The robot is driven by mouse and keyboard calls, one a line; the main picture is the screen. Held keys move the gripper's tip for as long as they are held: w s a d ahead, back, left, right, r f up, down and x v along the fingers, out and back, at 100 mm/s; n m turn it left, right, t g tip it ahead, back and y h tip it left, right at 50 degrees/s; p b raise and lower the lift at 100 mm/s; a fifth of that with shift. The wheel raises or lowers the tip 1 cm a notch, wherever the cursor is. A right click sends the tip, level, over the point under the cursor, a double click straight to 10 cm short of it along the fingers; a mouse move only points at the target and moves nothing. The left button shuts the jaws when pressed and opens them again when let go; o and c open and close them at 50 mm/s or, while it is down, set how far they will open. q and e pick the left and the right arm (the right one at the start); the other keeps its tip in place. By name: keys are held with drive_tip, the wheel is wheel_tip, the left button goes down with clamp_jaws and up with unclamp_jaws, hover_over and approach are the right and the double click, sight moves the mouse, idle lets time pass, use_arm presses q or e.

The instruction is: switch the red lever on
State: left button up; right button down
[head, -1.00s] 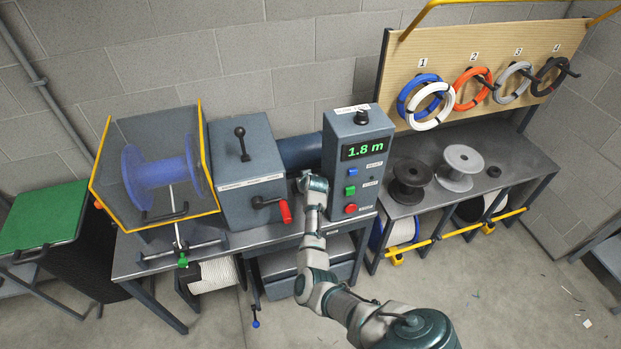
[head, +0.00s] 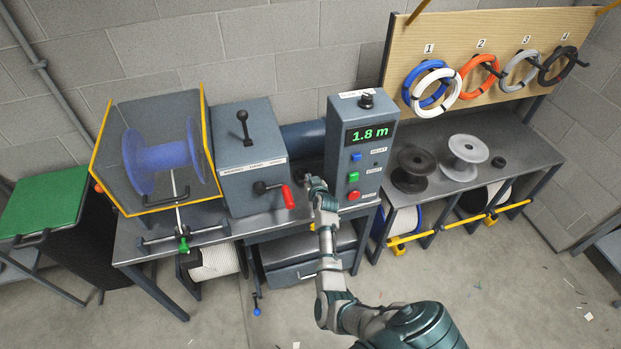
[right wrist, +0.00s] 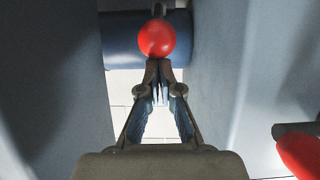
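A round red knob (right wrist: 156,38) shows in the right wrist view, on a dark stem in front of a blue cylinder. I take it as the red lever's end; it is hidden in the head view. My right gripper (right wrist: 157,68) has its fingertips together just below the knob; whether they touch it I cannot tell. In the head view my right gripper (head: 309,182) is in the gap between the grey winding box (head: 247,160) and the control box (head: 344,165), partly hidden. A crank with a red handle (head: 288,197) is on the winding box's front. My left gripper is out of view.
The control box display (head: 369,134) reads 1.8 m, above blue, green and red buttons. A blue spool (head: 160,158) sits in a yellow-edged guard at left. Two loose spools stand on the right bench. In the wrist view, another red part (right wrist: 300,155) shows at the lower right.

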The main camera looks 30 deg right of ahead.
drive_tip(key=r+p, duration=0.3)
drive_tip(key=p, duration=0.1)
drive_tip(key=shift+w+d+r, duration=0.2)
drive_tip(key=shift+w+d, duration=0.05)
drive_tip(key=shift+w, duration=0.15)
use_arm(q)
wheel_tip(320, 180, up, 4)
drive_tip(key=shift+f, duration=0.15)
use_arm(e)
drive_tip(key=v, duration=1)
drive_tip(key=shift+w+a+r, duration=0.15)
drive_tip(key=shift+r, duration=0.2)
